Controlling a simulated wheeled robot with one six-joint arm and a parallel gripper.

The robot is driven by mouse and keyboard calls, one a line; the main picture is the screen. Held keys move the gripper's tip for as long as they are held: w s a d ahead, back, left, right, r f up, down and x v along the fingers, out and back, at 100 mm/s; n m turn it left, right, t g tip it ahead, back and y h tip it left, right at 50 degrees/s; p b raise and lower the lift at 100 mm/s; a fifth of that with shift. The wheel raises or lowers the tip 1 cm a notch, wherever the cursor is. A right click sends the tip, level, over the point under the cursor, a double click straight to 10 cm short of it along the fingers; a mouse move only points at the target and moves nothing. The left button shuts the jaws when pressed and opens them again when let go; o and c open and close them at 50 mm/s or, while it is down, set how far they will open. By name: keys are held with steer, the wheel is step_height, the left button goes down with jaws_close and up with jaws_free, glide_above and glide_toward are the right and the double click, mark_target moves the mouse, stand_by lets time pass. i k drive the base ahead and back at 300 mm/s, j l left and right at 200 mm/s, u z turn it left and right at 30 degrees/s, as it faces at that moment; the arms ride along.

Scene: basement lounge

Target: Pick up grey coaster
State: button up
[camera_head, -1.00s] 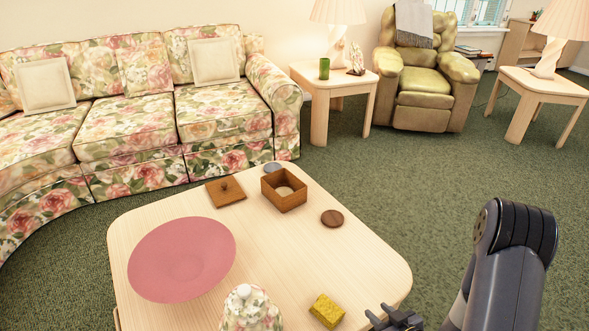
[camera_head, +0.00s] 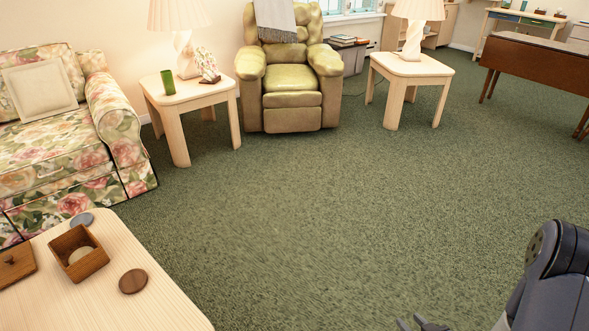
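A grey coaster (camera_head: 82,220) lies flat at the far edge of the light wooden coffee table (camera_head: 165,306), at the lower left. It is close behind an open wooden box (camera_head: 78,253), whose wall may hide a little of it. My gripper (camera_head: 412,324) shows only at its tips at the bottom edge, over the carpet and well to the right of the table. It is far from the coaster. Most of it is cut off, so I cannot tell whether its fingers are open.
A brown round coaster (camera_head: 133,281) and a wooden lid (camera_head: 14,264) lie on the coffee table. A pale round thing (camera_head: 80,255) is inside the box. A floral sofa (camera_head: 60,160) stands behind, and a green armchair (camera_head: 292,95) at the back. Green carpet in the middle is clear.

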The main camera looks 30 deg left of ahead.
mark_target(86, 218)
steer(key=i+u, duration=0.35)
steer(key=i, duration=0.15)
steer(key=i+l+u, duration=0.15)
steer(key=i+u, duration=0.2)
steer(key=i+l+u, duration=0.35)
steer(key=i, duration=0.2)
steer(key=i+j+u, duration=0.25)
steer(key=i+u, duration=0.2)
steer(key=i+j+u, duration=0.1)
steer(key=i+u, duration=0.75)
steer(key=i+l+u, duration=0.15)
steer(key=i+u, duration=0.15)
steer(key=u, duration=0.15)
steer(key=i+j+u, duration=0.35)
steer(key=i, duration=0.25)
steer(key=i+u, duration=0.3)
steer(key=i, duration=0.3)
